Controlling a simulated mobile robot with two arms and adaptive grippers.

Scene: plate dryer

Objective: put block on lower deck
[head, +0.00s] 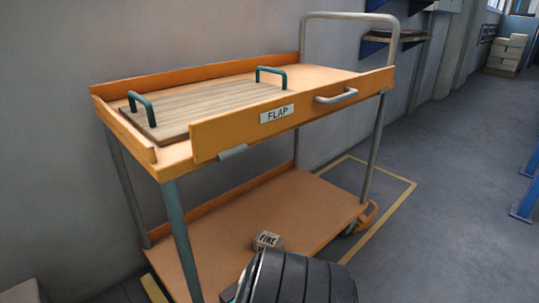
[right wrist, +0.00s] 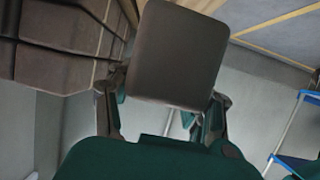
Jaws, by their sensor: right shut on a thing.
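In the right wrist view my right gripper (right wrist: 170,90) is shut on the block, whose plain dark grey face (right wrist: 180,50) fills the space between the fingers. In the head view the ribbed shape hides most of this gripper. My left gripper is not in view.
The trolley's upper deck (head: 318,77) carries a slatted wooden board (head: 205,108) with two green handles. A front flap (head: 240,125) is marked FLAP. The trolley stands by a grey wall. The lower deck's visible surface is otherwise clear. Blue legs (head: 526,195) stand at the right.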

